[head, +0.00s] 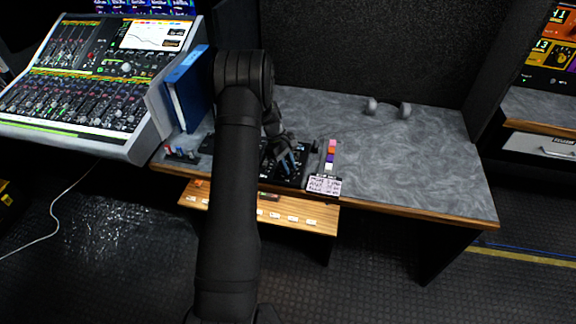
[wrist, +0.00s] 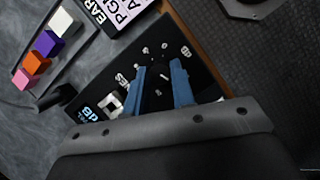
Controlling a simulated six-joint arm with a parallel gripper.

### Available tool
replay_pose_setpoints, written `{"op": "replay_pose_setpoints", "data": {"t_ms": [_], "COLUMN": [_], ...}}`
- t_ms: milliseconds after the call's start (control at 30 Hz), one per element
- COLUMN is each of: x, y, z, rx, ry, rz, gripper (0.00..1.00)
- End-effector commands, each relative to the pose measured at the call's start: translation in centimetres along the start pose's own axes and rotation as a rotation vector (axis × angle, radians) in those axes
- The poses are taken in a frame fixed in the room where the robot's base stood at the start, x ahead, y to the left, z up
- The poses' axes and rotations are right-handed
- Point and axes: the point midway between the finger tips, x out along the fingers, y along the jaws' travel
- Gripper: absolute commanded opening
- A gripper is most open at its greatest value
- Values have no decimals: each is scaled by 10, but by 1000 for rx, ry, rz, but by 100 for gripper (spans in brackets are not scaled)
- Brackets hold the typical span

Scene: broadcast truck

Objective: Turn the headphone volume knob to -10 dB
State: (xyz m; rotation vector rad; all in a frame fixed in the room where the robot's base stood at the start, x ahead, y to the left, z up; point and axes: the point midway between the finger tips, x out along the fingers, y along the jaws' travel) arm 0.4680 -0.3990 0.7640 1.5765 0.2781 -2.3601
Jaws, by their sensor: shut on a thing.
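In the wrist view, my gripper (wrist: 160,88) has two blue fingers over a black panel (wrist: 203,62) with white scale marks and a "dB" label. The fingers are shut on a small dark knob (wrist: 157,88), which is mostly hidden between them. The pointer and its exact setting cannot be read. In the head view, my gripper (head: 287,163) reaches down to the black control box (head: 290,178) near the front edge of the desk; my arm covers part of the box.
A row of coloured blocks (head: 330,155) and a lettered card (head: 324,185) lie right of the box. A blue binder (head: 190,90) and a mixing console (head: 90,75) stand left. Grey headphones (head: 388,108) lie at the back. The desk (head: 420,160) is clear on the right.

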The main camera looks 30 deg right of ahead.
Motion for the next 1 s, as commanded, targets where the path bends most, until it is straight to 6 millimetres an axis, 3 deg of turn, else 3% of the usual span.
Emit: {"op": "replay_pose_setpoints", "data": {"t_ms": [1000], "x": [1], "y": [5], "z": [3], "rx": [893], "ry": [0], "rz": [-372], "gripper": [0]}}
